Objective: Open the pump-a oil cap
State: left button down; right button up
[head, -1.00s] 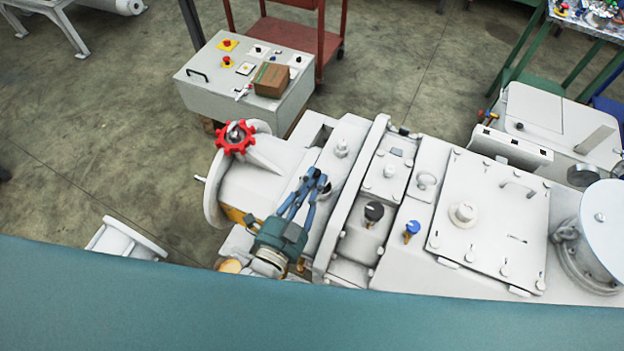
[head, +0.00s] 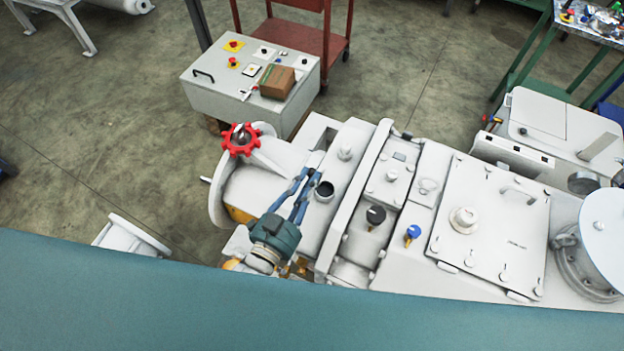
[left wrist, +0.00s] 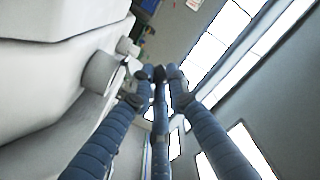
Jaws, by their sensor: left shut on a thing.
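My left gripper (head: 311,172) has three blue fingers closed together above the pale pump body (head: 264,182). A small pale thing shows at their tips; it looks like the oil cap (head: 316,159), mostly hidden by the fingers. Just to the right of the fingers a short round neck (head: 325,191) stands on the pump with a dark, uncovered opening. In the left wrist view the gripper (left wrist: 161,74) has its fingertips drawn together; what lies between them is too small to make out. My right gripper is not in view.
A red handwheel (head: 240,139) stands left of the gripper. Another pale fitting (head: 345,153), a black knob (head: 376,215) and a blue knob (head: 413,232) rise to its right. A control box (head: 225,88) with a brown carton (head: 277,82) stands behind.

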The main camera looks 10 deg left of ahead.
pick_arm(q)
jog(key=n, duration=0.1)
jog(key=a+n, duration=0.1)
jog(key=n, duration=0.1)
jog(key=shift+w+a+f+n, duration=0.1)
jog(key=shift+w+a+n, duration=0.15)
jog(key=shift+w+n, duration=0.05)
jog(key=shift+w+a+f+n, duration=0.1)
jog(key=shift+a+f+n, duration=0.15)
jog(key=shift+n, duration=0.55)
jog(key=shift+w+a+f+n, duration=0.1)
jog(key=shift+a+n, duration=0.2)
jog(key=shift+n, duration=0.5)
jog(key=c, duration=2)
grip_release()
jog(key=shift+s+f, duration=0.1)
jog(key=v, duration=1.2)
